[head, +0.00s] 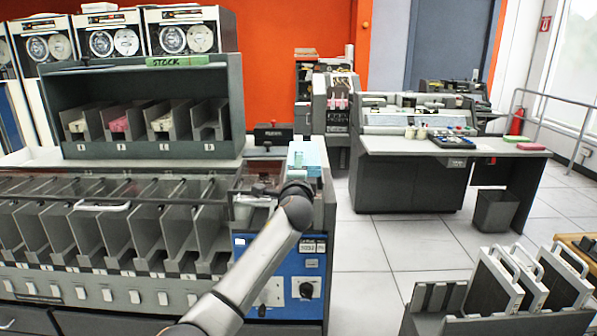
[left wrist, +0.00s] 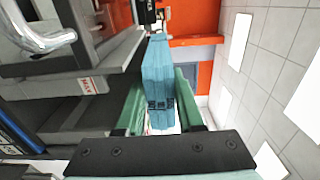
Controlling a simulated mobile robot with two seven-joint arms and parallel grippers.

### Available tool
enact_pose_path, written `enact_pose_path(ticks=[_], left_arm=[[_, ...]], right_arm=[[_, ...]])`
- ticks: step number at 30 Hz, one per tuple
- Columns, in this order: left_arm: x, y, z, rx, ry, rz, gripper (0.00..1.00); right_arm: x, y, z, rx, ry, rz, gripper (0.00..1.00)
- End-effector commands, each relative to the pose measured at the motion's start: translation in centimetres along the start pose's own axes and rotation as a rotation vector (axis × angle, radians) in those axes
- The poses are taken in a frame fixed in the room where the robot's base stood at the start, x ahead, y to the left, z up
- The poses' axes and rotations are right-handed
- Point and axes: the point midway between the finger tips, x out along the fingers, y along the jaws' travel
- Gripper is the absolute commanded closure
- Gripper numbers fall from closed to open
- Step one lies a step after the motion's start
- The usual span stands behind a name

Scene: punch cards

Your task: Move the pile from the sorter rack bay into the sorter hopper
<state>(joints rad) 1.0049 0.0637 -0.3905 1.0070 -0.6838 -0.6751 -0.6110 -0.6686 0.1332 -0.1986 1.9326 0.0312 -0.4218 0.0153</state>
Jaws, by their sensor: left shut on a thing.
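A light blue pile of cards (head: 310,157) is at the top of the sorter's right end in the head view. In the left wrist view the pile (left wrist: 158,75) stands between the green finger pads of my left gripper (left wrist: 160,105), which is shut on it. In the head view my arm's grey wrist (head: 295,203) hides the fingers and the pile's lower part. The sorter hopper cannot be made out clearly behind the arm. The sorter rack (head: 150,75) has pale and pink piles in three bays; its right bay (head: 210,122) looks empty. My right gripper is not in view.
The sorter's pockets (head: 110,230) run along the left, with a blue control panel (head: 262,262) at their right end. A metal handle (left wrist: 45,38) is close by in the left wrist view.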

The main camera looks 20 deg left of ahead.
Motion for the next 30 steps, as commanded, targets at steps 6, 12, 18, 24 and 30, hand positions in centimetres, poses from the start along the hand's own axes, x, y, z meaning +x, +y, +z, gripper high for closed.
enact_pose_path(ticks=[6,12,18,24,30], left_arm=[[0.0,-0.3,-0.1,-0.001,0.002,-0.005,1.0],[0.0,-0.1,-0.1,0.0,0.002,-0.005,1.0],[0.0,0.9,-0.1,0.0,0.001,-0.004,1.0],[-0.1,1.9,-0.1,-0.001,0.002,-0.005,1.0],[-0.1,1.9,-0.1,-0.001,0.002,-0.005,1.0]], right_arm=[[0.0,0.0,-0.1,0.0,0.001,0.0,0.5],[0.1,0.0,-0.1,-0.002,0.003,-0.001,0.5],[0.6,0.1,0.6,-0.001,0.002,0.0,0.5],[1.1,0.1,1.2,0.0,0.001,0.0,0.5],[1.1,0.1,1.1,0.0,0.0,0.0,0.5]])
